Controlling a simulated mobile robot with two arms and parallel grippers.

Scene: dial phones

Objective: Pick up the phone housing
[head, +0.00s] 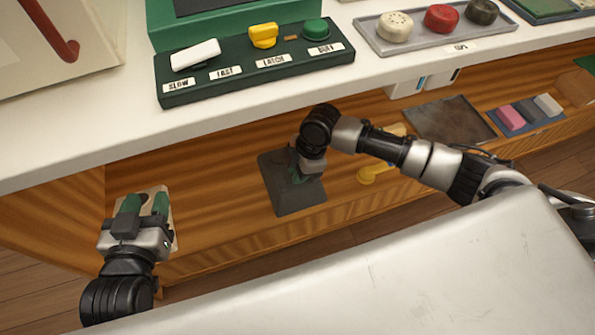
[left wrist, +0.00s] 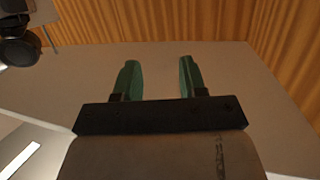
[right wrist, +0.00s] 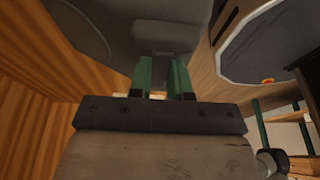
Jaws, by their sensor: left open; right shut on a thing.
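A dark grey, slab-like piece (head: 290,198), which looks like the phone housing, is at the wooden lower level in the middle of the head view. My right gripper (head: 303,174) reaches down to it and is shut on it. In the right wrist view a grey block (right wrist: 165,37) sits at the green fingertips (right wrist: 163,62). The arm hides part of the housing, and I cannot tell whether it is lifted. My left gripper (head: 140,203) is open and empty at the lower left, in front of a beige surface. Its green fingers stand apart in the left wrist view (left wrist: 158,75).
The white counter (head: 60,145) above carries a green labelled panel (head: 255,68) and a grey tray (head: 455,42) with round caps. A yellow part (head: 372,173) lies right of the housing.

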